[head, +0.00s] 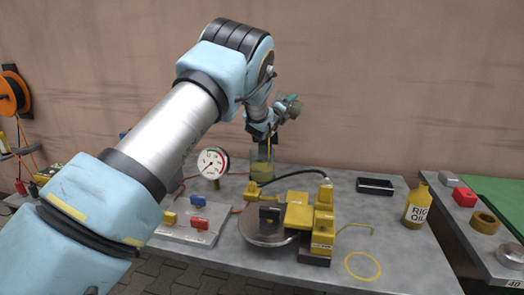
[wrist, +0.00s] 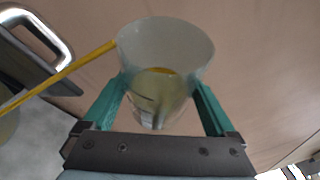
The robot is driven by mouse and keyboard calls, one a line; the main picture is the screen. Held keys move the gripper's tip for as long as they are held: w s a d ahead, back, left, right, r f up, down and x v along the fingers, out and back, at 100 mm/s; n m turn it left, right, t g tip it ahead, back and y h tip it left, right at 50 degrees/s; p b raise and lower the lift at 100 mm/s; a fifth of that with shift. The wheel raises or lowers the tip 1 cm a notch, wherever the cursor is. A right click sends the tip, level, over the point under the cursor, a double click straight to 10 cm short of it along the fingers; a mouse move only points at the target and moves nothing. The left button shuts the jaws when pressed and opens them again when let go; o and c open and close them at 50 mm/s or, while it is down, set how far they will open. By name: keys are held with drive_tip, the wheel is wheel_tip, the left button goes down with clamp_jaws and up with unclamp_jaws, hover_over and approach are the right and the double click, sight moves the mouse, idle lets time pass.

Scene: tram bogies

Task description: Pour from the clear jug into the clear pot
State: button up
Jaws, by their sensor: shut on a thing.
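The clear jug (wrist: 165,42) is between the teal fingers of my gripper (wrist: 160,100), which is shut on it. Yellowish liquid shows inside the jug. A thin yellow stream runs from its rim toward the left edge of the wrist view. In the head view my gripper (head: 288,106) is above and slightly right of the clear pot (head: 261,168), with the jug tilted and mostly hidden. The thin yellow stream drops toward the pot. The pot stands upright at the back of the bench with yellow-green liquid inside. Part of it shows in the wrist view (wrist: 7,125).
A pressure gauge (head: 213,162) stands left of the pot, and a black hose (head: 300,173) runs close on its right. A yellow fixture (head: 300,212) stands in front. A black tray (head: 375,186) and a yellow oil bottle (head: 417,206) are to the right.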

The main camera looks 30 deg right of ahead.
drive_tip(key=shift+a+f+n+t+h+p, duration=0.1)
drive_tip(key=shift+f+n+t+h+p, duration=0.25)
drive_tip(key=shift+n, duration=0.55)
idle(1.8)
drive_tip(key=shift+w+a+r+n+t+b, duration=0.45)
drive_tip(key=shift+a+n+b, duration=0.35)
drive_tip(key=shift+b, duration=0.9)
idle(0.5)
drive_tip(key=shift+w+a+f+n+t+b, duration=0.15)
drive_tip(key=shift+n+t+b, duration=0.25)
drive_tip(key=shift+n+b, duration=1.25)
idle(0.4)
drive_tip(key=shift+m+h+b, duration=0.25)
drive_tip(key=shift+m+b, duration=0.1)
drive_tip(key=shift+b, duration=0.45)
